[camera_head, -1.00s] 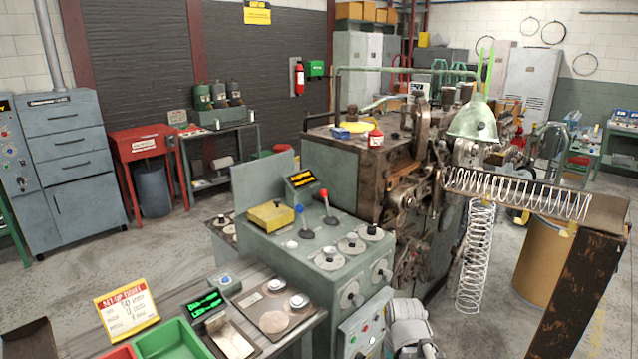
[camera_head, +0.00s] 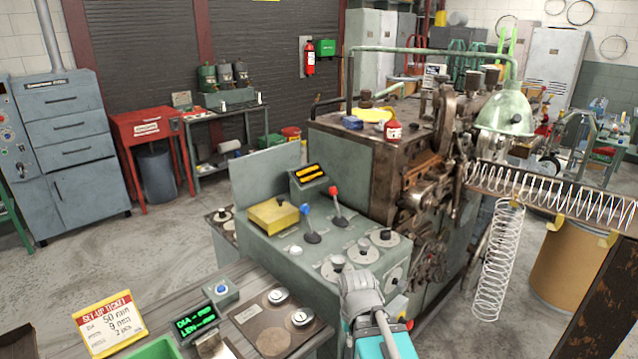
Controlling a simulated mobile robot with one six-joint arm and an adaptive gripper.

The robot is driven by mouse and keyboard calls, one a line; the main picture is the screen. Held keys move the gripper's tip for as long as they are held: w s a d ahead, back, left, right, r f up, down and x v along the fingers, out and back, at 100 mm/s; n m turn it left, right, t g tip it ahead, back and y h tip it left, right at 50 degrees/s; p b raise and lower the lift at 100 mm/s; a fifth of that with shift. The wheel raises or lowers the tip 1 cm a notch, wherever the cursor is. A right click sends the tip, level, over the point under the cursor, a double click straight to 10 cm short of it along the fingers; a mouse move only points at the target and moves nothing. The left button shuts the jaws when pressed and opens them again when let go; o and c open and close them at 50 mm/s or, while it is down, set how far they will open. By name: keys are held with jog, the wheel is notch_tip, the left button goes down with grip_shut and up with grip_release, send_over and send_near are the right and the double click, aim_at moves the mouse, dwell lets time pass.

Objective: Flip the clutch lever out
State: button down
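Two levers stand on the sloped top of the green-grey console (camera_head: 262,243). One lever has a blue knob (camera_head: 305,210), the other a red knob (camera_head: 334,191). Both lean slightly to the upper left from dark round bases. I cannot tell from a label which is the clutch lever. A part of my arm, grey with a teal section, rises at the bottom in front of the console's right end. My gripper's fingers are not visible, and nothing of my arm touches either lever.
The coiler (camera_head: 340,160) stands behind the console, with a green lamp (camera_head: 505,112) and a coiled spring (camera_head: 545,192) at right. Several dials sit right of the levers. A bench with a set-up ticket (camera_head: 108,322) and a green display (camera_head: 196,322) is in front. Floor is open at left.

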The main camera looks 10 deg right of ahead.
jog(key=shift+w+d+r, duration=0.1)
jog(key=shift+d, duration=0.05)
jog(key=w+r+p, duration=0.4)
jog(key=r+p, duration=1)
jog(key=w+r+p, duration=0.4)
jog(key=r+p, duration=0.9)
jog(key=p, duration=0.1)
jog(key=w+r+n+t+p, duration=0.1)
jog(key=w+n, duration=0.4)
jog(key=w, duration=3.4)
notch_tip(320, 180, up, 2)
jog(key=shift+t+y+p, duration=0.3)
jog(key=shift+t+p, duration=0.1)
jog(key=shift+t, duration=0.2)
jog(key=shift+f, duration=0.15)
